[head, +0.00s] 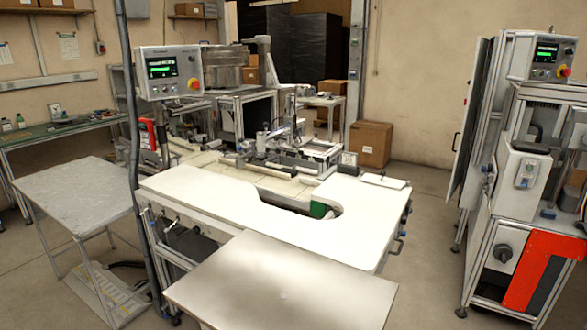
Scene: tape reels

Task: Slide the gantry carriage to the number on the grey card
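A metal linear-axis assembly (262,150) with rails and an upright part stands at the back of the white worktable (235,207). It looks like the gantry, but its carriage is too small to pick out surely. No number scale can be read. A small pale flat item (383,180) lies on the worktable's right end; I cannot tell whether it is the grey card, and no number shows on it. Neither of my grippers is in view.
A control panel (168,72) rises at back left. A machine cabinet (520,180) stands right; floor between is clear.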

